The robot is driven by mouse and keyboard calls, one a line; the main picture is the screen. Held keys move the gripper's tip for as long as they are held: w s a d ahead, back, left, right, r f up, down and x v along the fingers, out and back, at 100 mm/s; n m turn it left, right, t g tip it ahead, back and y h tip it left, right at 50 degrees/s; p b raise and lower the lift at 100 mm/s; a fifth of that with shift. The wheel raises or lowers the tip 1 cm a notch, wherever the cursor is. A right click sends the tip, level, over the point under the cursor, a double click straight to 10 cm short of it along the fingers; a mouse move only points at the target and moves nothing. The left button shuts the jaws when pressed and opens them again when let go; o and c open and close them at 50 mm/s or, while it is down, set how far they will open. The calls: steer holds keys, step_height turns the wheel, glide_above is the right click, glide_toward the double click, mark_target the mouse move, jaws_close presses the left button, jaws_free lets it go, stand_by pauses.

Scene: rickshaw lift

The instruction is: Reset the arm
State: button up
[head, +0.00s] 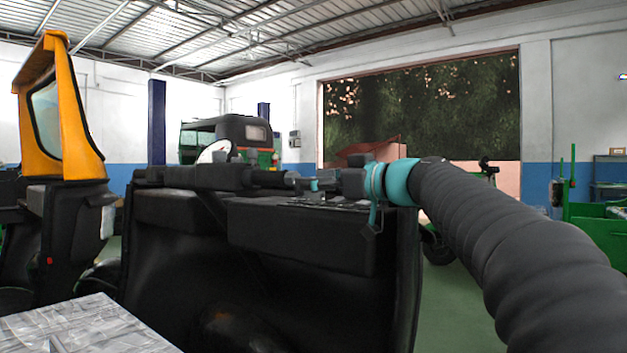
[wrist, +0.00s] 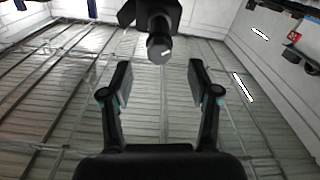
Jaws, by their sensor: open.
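My gripper (wrist: 158,82) shows in the wrist view with its two dark fingers spread wide apart. Nothing is held between them. A dark part with a round blunt end (wrist: 160,48) shows at the top of that view, beyond the fingertips; I cannot tell what it belongs to. In the head view my arm, in a ribbed black sleeve with a teal joint (head: 398,182), reaches in from the right toward the middle. Its far end is lost among dark parts above a large black body, so I cannot make out the fingers there.
The large black body (head: 270,270) fills the lower middle of the head view. A yellow-framed cab part (head: 72,110) stands at left, above a grey patterned surface (head: 85,328). A green rickshaw (head: 225,135) stands behind. Green floor (head: 455,305) shows at right.

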steer(key=s+d+f+m+g+h+p, duration=0.1)
steer(key=s+d+f+m+h, duration=0.3)
steer(key=s+f, duration=0.7)
steer(key=s+d+f+m+g+h+p, duration=0.1)
steer(key=s+d+f+m+h, duration=0.3)
steer(key=s+f, duration=0.7)
steer(key=s+d+f+m+g+h+p, duration=0.1)
steer(key=s+d+f+m+g+h, duration=0.2)
steer(key=s+f, duration=0.8)
step_height(320, 180, down, 6)
steer(key=d+m+h, duration=0.1)
steer(key=d+h, duration=0.1)
steer(key=h, duration=0.1)
steer(key=shift+s+d+m, duration=0.2)
steer(key=shift+d+m, duration=0.05)
steer(key=shift+m, duration=0.05)
steer(key=shift+f, duration=0.1)
